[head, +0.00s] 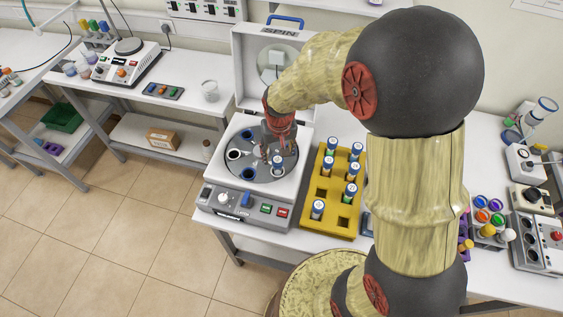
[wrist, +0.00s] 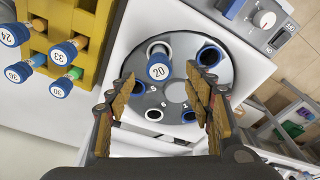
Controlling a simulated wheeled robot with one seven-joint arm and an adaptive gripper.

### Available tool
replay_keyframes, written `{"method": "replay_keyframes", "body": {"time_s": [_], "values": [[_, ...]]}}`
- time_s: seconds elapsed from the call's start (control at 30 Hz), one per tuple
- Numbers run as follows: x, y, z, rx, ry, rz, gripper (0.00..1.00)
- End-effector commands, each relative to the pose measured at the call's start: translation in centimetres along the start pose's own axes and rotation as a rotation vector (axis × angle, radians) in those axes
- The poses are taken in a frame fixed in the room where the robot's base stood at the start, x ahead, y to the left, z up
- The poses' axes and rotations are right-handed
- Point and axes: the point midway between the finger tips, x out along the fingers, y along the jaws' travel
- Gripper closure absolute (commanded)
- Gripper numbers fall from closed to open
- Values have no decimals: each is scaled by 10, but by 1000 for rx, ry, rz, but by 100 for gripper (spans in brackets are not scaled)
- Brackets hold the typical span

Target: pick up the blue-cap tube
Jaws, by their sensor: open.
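A tube with a blue rim and white cap top marked 20 (wrist: 159,68) stands in a hole of the centrifuge's grey rotor (wrist: 180,90). In the head view this tube (head: 278,168) is at the rotor's front right. My gripper (head: 278,150) is over the rotor, just above the tube. In the wrist view my gripper (wrist: 163,88) is open and empty, with one finger on each side of the tube and a gap to both. Other blue-capped tubes stand in the yellow rack (wrist: 88,22), which also shows in the head view (head: 326,222).
The centrifuge (head: 215,208) has its lid (head: 262,60) raised behind the rotor. Several rotor holes with dark blue rims look empty. A tray of coloured caps (head: 490,215) and instruments are at the right. A glass beaker (head: 210,90) stands on the left bench.

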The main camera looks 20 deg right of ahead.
Motion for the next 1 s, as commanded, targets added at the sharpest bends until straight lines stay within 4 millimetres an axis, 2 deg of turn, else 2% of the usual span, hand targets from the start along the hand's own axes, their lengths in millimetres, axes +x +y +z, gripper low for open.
{"method": "replay_keyframes", "body": {"time_s": [0.1,0.37,0.6,0.87,1.0], "values": [[15,0,1,1,-4,1,48],[36,1,1,1,-5,1,48],[69,1,-1,0,-4,1,48],[72,1,-2,0,-1,0,48],[72,1,-2,0,-2,0,55]]}}
